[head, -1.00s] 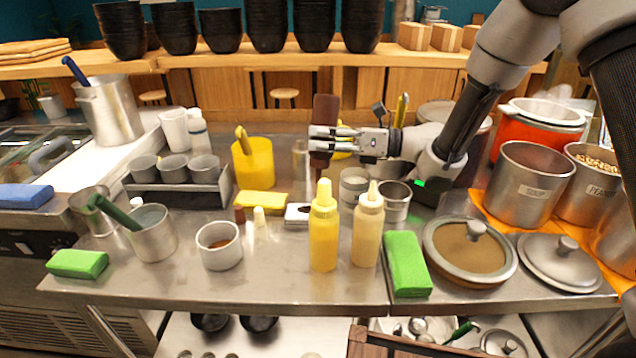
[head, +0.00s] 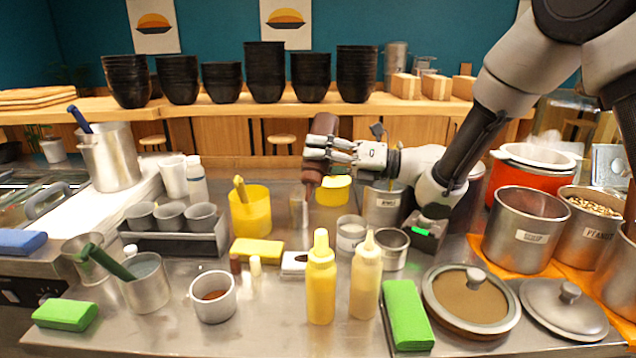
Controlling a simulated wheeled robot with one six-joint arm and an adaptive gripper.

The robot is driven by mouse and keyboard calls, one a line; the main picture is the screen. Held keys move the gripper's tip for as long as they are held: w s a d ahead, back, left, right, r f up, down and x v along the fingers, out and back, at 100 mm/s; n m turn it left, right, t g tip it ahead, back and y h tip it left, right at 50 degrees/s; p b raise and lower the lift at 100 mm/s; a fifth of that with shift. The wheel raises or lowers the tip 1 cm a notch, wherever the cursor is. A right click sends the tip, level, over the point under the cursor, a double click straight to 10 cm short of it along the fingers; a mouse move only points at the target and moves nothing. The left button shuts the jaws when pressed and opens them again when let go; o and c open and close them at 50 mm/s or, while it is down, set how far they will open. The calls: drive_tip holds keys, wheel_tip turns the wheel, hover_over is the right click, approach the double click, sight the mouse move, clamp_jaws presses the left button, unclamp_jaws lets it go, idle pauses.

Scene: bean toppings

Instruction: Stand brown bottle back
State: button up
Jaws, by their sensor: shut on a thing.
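The brown bottle (head: 313,174) is in my gripper (head: 330,150), held above the back middle of the steel counter. It leans, with its wide end up and to the right and its narrow end down and to the left. The fingers are shut around its body and hide part of it. Its narrow end is near a small metal container (head: 299,212); I cannot tell whether they touch. Two yellow squeeze bottles, one bright (head: 321,280) and one paler (head: 366,277), stand upright at the front.
A yellow tub (head: 250,212) is left of the bottle, and metal pots (head: 382,205) are right of it. The front-left counter has bare room.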

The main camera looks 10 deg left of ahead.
sight(319, 131)
drive_tip(key=shift+w+d+r+m, duration=0.15)
drive_tip(key=shift+r+m, duration=0.2)
drive_tip(key=shift+m, duration=0.35)
drive_tip(key=shift+r+m, duration=0.15)
drive_tip(key=shift+m, duration=0.85)
wheel_tip(319, 131, up, 4)
drive_tip(key=m+t, duration=0.1)
drive_tip(key=m, duration=0.6)
drive_tip(key=shift+r+m+t+y, duration=0.1)
drive_tip(key=shift+m+t+y, duration=0.3)
drive_tip(key=m, duration=0.4)
drive_tip(key=shift+m+t, duration=0.3)
drive_tip(key=m+t, duration=0.1)
drive_tip(key=m, duration=0.3)
drive_tip(key=shift+m, duration=0.3)
drive_tip(key=m, duration=0.3)
drive_tip(key=shift+r+m+t+h, duration=0.1)
drive_tip(key=shift+m+t+h, duration=0.2)
drive_tip(key=shift+m, duration=0.1)
drive_tip(key=m, duration=0.5)
drive_tip(key=shift+t+h, duration=0.3)
